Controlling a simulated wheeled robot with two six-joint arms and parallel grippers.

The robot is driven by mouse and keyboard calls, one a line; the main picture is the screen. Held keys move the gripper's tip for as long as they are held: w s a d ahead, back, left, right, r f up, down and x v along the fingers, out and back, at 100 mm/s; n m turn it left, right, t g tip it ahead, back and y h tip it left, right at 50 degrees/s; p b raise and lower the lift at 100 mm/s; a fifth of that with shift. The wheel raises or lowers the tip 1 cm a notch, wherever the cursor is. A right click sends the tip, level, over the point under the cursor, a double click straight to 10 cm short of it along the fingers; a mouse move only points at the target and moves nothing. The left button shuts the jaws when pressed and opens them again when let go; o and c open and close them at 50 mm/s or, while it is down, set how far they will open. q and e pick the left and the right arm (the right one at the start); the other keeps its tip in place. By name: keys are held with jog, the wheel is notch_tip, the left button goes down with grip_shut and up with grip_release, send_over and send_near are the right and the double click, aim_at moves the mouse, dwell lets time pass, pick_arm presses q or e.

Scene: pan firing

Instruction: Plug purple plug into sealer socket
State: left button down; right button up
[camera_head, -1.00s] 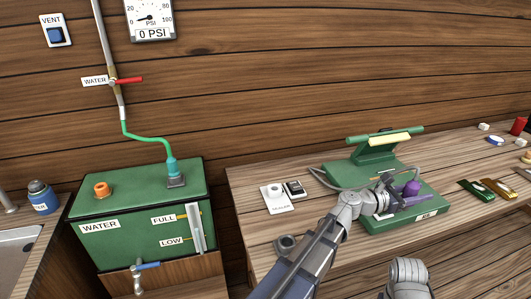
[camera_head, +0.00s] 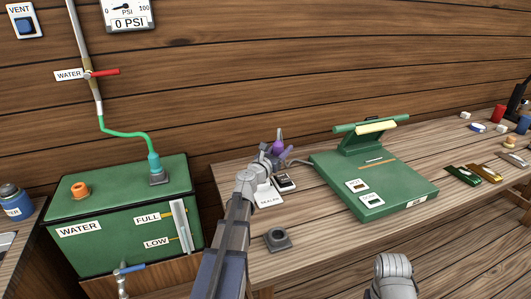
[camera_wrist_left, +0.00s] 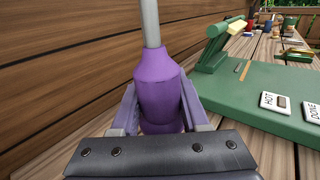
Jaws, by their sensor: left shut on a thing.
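The purple plug (camera_head: 279,145) is held in my left gripper (camera_head: 284,153), above the back left part of the bench. In the left wrist view the purple plug (camera_wrist_left: 160,88) stands between the two fingers, with a grey cable or rod rising from its top. The white sealer socket plate (camera_head: 268,197) lies on the bench just below the gripper, partly covered by my left wrist. Its hole is hidden. The green sealer (camera_head: 400,187) stands to the right. My right gripper's fingers do not show.
A black switch (camera_head: 285,182) sits beside the socket plate. A grey square fitting (camera_head: 277,239) lies near the front left of the bench. The green water tank (camera_head: 125,205) stands to the left. Packets and small items lie on the right.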

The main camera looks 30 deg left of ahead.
pick_arm(q)
jog(key=s+a+n+y, duration=0.1)
jog(key=a+y, duration=0.1)
jog(key=a, duration=0.3)
jog(key=shift+s+a+f, duration=0.25)
jog(key=shift+a+f, duration=0.1)
jog(key=shift+a, duration=0.05)
jog(key=shift+s, duration=0.1)
notch_tip(320, 180, down, 6)
jog(key=b, duration=0.6)
jog(key=shift+f+b, duration=2)
jog(key=shift+b, duration=0.2)
dwell(0.7)
jog(key=shift+c, duration=1.6)
grip_release()
jog(key=shift+s, duration=0.1)
jog(key=s, duration=0.7)
jog(key=shift+s+d, duration=0.25)
jog(key=shift+d, duration=0.15)
